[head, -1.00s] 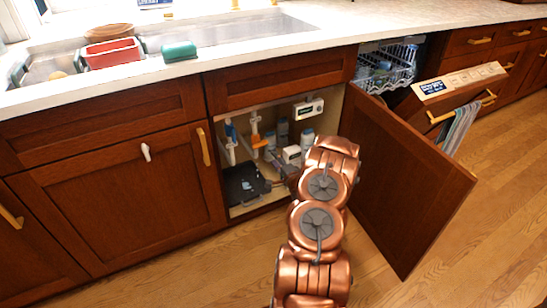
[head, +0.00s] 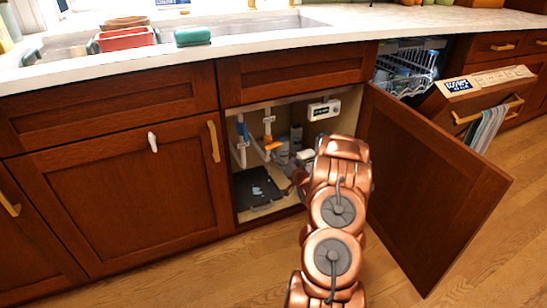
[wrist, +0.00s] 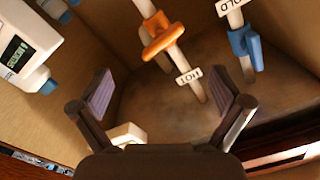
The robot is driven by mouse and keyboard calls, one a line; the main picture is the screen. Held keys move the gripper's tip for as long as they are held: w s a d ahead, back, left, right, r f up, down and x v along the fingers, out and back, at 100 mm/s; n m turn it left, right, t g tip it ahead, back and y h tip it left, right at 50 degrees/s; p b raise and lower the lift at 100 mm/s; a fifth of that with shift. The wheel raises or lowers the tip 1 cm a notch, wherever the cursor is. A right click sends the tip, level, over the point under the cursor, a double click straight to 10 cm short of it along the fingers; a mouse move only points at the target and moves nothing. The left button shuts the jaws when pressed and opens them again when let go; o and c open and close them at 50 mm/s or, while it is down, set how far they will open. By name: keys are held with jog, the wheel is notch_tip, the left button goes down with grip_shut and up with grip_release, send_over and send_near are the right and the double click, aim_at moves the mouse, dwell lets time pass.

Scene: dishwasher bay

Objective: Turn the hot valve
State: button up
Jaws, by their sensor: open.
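In the head view the orange handle (head: 272,144) shows inside the open under-sink cabinet. The blue cold valve handle (wrist: 245,42) is to its right in the wrist view and to its left in the head view (head: 242,132). My gripper (wrist: 164,92) is open, with nothing between its fingers. The orange handle appears beyond the fingertips and apart from them. In the head view my copper arm hides most of the gripper.
The open cabinet door (head: 432,180) stands right of my arm. A white device with a display (head: 324,110) hangs on the cabinet's inner wall. Bottles (head: 296,136) stand at the back, and a black tray (head: 258,187) lies on the cabinet floor. The dishwasher (head: 470,100) is open further right.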

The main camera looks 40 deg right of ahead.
aim_at(274, 147)
jog(key=w+n+b, duration=0.2)
jog(key=w+d+n+b, duration=0.1)
jog(key=w+n+b, duration=0.1)
jog(key=w+n, duration=0.1)
jog(key=w+d+n+b, duration=0.1)
jog(key=w+n+b, duration=0.1)
jog(key=b, duration=0.1)
jog(key=shift+w+f+n, duration=0.15)
jog(key=shift+w+n, duration=0.05)
jog(key=shift+n, duration=0.1)
jog(key=shift+w+d, duration=0.25)
jog(key=shift+w, duration=0.2)
jog(key=c, duration=1.2)
jog(key=shift+o, duration=0.2)
jog(key=shift+r, duration=0.2)
